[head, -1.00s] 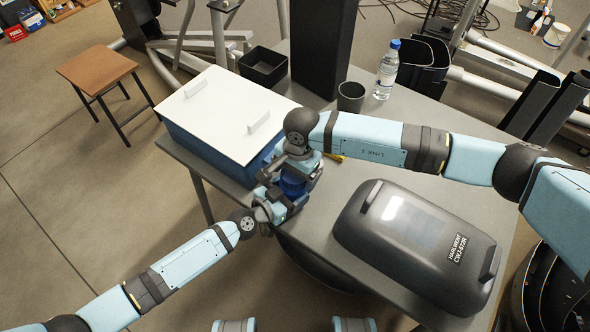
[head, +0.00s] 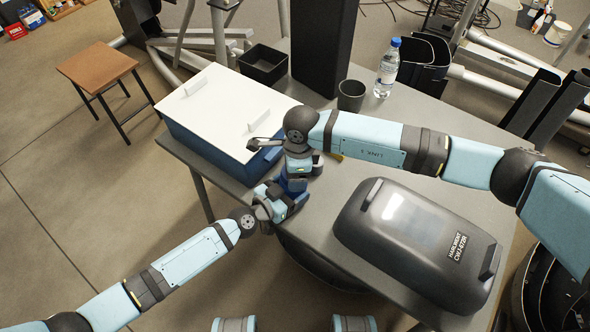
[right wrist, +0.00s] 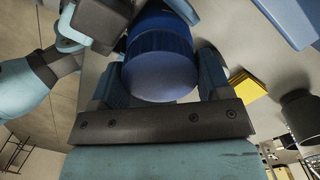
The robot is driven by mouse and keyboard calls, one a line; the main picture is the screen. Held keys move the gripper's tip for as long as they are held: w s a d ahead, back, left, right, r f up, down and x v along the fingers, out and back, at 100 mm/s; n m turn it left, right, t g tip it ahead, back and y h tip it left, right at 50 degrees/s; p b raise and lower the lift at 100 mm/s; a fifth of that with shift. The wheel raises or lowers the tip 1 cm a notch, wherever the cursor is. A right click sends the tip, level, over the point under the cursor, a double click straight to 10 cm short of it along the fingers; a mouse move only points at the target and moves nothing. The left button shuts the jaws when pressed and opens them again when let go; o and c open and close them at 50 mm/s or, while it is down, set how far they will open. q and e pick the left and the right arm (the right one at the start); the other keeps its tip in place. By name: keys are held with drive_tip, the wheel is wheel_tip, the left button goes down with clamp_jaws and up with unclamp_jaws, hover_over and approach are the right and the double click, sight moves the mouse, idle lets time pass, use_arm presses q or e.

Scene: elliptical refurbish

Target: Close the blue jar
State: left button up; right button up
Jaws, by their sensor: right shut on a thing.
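The blue jar (head: 293,185) is mostly hidden between my two grippers, near the table's front edge by the white-topped blue box. In the right wrist view its ribbed round blue lid (right wrist: 160,65) fills the space between my right fingers. My right gripper (right wrist: 160,85) is shut on the lid, with a finger on each side. My left gripper (head: 279,196) comes from the lower left and is shut around the jar's body below the lid. Whether the lid is seated fully on the jar is hidden.
The blue box with a white lid (head: 215,105) stands close behind my grippers. A dark rounded case (head: 415,240) lies to the right on the grey table. A black cup (head: 351,96), a water bottle (head: 387,70) and a black open bin (head: 263,66) stand at the back.

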drive_tip(key=o, duration=1)
drive_tip(key=shift+r, duration=0.1)
drive_tip(key=shift+d+r, duration=0.2)
drive_tip(key=shift+r, duration=2)
drive_tip(key=shift+c, duration=0.4)
drive_tip(key=shift+w, duration=0.1)
